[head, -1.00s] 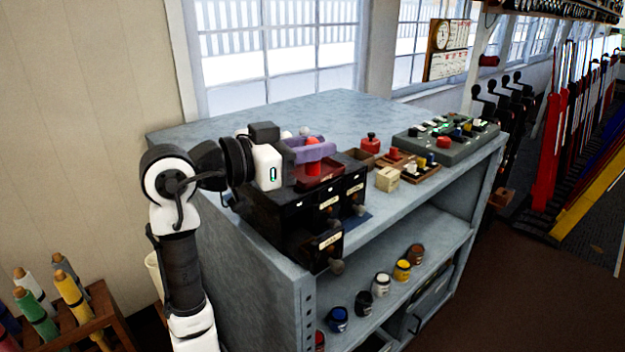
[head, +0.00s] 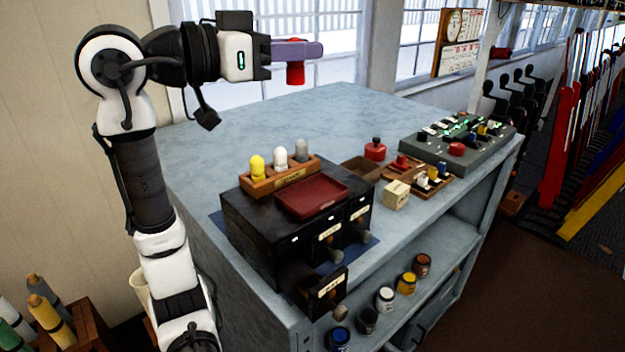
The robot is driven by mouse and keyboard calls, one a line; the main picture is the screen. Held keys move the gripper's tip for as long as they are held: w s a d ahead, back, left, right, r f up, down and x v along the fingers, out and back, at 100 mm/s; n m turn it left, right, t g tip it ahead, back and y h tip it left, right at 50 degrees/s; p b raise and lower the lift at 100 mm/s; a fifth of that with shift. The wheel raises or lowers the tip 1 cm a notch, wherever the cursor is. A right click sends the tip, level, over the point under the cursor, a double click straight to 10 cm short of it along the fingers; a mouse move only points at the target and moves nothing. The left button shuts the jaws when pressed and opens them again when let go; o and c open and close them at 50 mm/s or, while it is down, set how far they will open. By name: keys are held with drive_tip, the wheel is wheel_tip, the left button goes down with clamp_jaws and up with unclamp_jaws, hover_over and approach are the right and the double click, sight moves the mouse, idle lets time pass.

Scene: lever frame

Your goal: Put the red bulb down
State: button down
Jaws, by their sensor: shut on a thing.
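My gripper (head: 296,50), with purple fingers, is shut on the red bulb (head: 295,73) and holds it upright in the air, well above the bench. A shallow dark red tray (head: 312,194) lies empty on the cabinet top. Behind it a wooden rack (head: 290,177) holds a yellow, a white and a grey bulb.
One cabinet drawer (head: 325,290) is pulled out at the front. The bench's back left is clear.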

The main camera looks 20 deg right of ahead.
drive_tip(key=shift+w, duration=0.1)
wheel_tip(320, 180, down, 20)
drive_tip(key=shift+r+p, duration=0.25)
drive_tip(key=shift+p, duration=0.7)
drive_tip(key=shift+f, duration=0.2)
drive_tip(key=c, duration=1.3)
unclamp_jaws()
drive_tip(key=shift+o, duration=0.2)
drive_tip(key=shift+r, duration=0.1)
